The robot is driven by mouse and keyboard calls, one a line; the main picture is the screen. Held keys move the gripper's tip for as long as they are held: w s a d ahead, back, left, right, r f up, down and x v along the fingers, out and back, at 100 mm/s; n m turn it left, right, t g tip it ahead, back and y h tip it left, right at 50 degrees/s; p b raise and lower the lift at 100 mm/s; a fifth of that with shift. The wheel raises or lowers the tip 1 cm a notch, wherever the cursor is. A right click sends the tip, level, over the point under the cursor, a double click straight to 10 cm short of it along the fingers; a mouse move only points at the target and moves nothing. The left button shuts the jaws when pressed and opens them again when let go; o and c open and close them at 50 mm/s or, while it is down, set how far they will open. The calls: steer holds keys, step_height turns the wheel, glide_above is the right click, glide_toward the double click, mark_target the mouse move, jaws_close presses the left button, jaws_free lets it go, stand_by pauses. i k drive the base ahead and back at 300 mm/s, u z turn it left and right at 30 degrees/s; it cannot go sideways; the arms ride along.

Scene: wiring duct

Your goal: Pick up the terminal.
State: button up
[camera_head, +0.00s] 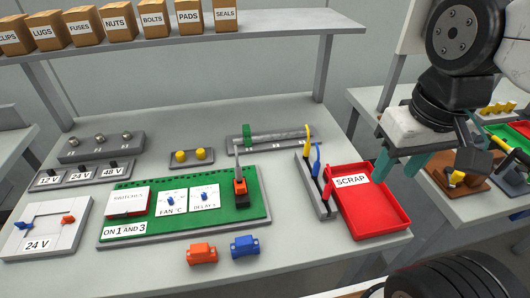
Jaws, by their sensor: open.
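Two small terminal-like blocks lie at the front of the table. One is an orange block (201,253), and a blue block (244,246) lies just to its right with a gap between them. Which one is the terminal I cannot tell. My gripper (398,173) has teal fingers spread apart with nothing seen between them.
The red SCRAP tray (372,214) and a grey rack (317,190) of coloured-handled tools stand right of the green board (180,203). A grey rail (273,137) lies behind. A shelf (170,47) with labelled boxes hangs above. Bare table surrounds the two blocks.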

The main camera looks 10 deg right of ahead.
mark_target(244, 246)
steer(key=k, duration=0.5)
steer(key=z, duration=2.05)
steer(key=k, duration=0.8)
steer(key=u, duration=1.5)
